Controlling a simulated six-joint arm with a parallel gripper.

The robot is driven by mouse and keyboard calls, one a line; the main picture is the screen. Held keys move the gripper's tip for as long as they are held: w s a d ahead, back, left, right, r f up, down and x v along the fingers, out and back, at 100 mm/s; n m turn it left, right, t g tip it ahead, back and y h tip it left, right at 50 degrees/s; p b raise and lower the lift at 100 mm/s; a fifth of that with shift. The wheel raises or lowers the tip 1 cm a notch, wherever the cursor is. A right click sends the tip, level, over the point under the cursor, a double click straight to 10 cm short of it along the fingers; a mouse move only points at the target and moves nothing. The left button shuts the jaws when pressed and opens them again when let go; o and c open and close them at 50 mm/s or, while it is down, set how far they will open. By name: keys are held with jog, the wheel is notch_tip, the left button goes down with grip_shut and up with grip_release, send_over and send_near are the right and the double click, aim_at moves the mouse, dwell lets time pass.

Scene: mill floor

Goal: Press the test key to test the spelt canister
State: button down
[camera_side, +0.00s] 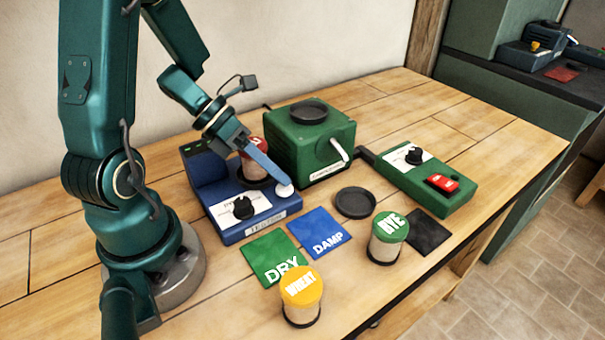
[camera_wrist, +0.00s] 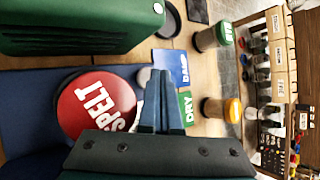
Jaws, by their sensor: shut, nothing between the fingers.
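The spelt canister (camera_side: 254,172), with a red lid, stands on the blue tester (camera_side: 236,236); its lid also shows in the wrist view (camera_wrist: 92,108), reading SPELT. The tester has a black dial (camera_side: 243,208) on a white label and a round white key (camera_side: 284,190) at its right front corner. My gripper (camera_side: 279,180) is shut and empty, its fingers slanting down past the canister with the tips at the white key. I cannot tell whether they touch it. In the wrist view the closed fingers (camera_wrist: 161,88) partly hide the key.
A green machine (camera_side: 310,145) stands behind. A green box with a red switch (camera_side: 441,184) is at the right. Green DRY (camera_side: 270,252) and blue DAMP (camera_side: 321,231) mats lie in front. The wheat (camera_side: 301,298) and rye (camera_side: 387,240) canisters stand at the front, beside a black mat (camera_side: 430,232) and dish (camera_side: 355,204).

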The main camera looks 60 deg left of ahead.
aim_at(277, 188)
jog(key=shift+f, duration=0.8)
dwell(0.8)
jog(key=shift+s+r, duration=0.1)
jog(key=shift+r, duration=0.9)
jog(key=shift+a+r, duration=0.1)
jog(key=shift+r, duration=2.45)
